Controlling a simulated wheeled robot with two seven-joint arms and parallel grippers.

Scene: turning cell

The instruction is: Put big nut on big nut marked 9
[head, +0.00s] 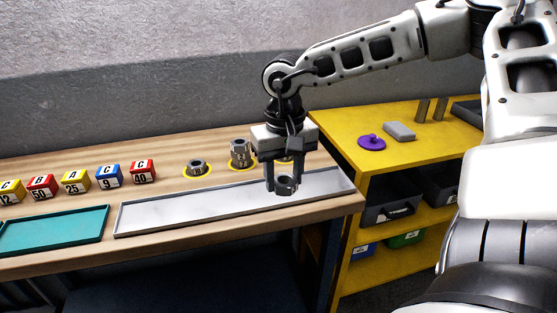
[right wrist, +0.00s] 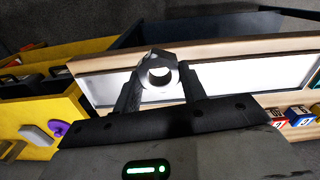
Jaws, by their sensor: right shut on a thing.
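My right gripper (head: 284,183) points down over the grey tray and is shut on a dark grey nut (head: 287,188). In the right wrist view the nut (right wrist: 150,63) sits between the fingertips, its round hole facing the camera. On the bench behind the tray, a single nut (head: 196,168) lies on a yellow ring, with a mark too small to read surely. To its right, a taller stack of nuts (head: 240,153) stands on another yellow ring; its marks are unclear too. A third yellow spot is mostly hidden behind my gripper. My left gripper is out of view.
The long grey tray (head: 160,219) runs along the bench front, with a teal tray (head: 55,231) left of it. Several coloured blocks (head: 108,177) stand in a row behind. A yellow cabinet (head: 345,128) at right bears a purple knobbed disc (head: 372,142) and a grey block (head: 399,131).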

